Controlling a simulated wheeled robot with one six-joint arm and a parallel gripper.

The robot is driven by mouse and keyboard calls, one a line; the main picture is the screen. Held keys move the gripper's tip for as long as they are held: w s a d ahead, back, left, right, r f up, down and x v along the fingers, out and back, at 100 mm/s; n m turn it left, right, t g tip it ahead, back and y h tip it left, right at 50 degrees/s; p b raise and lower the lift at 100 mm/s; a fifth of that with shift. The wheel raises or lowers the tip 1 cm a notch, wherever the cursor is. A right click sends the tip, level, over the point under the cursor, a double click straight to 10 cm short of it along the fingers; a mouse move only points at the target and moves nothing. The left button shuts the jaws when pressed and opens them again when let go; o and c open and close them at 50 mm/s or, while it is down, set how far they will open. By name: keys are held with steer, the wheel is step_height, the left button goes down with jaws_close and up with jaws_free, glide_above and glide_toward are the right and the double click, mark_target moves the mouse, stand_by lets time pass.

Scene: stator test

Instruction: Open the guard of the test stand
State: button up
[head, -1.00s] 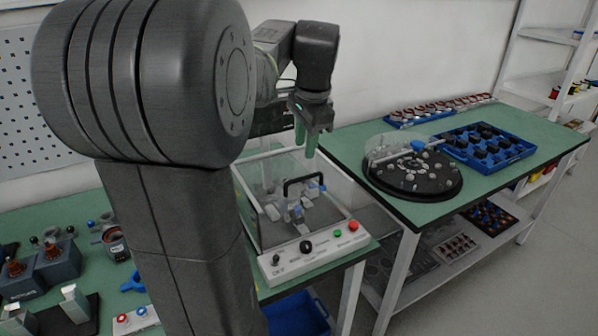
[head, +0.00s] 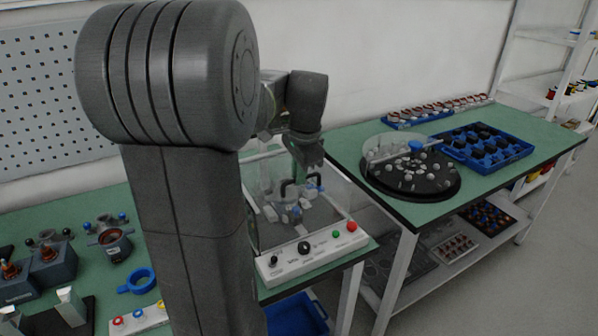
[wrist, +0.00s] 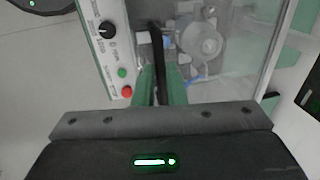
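The test stand (head: 272,265) is a white box with a clear guard (head: 335,205) over its fixture. The guard looks closed. Its black bar handle (head: 284,190) is on the guard's front part and also shows in the wrist view (wrist: 156,42). My gripper (head: 299,182) is low at the handle, with its green fingers pointing down. In the wrist view my gripper's fingers (wrist: 161,75) stand on either side of the black bar and look open. Whether they touch it is hard to see. Part of the stand is hidden behind my arm in the head view.
The control panel has knobs, a green button (head: 336,233) and a red button (head: 352,226). On the right table are a black round plate (head: 410,190) and a blue tray (head: 520,152). A blue bin (head: 297,316) is below. A blue ring part (head: 137,281) lies left.

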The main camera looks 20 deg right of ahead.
jaws_close()
steer(key=shift+r, duration=0.1)
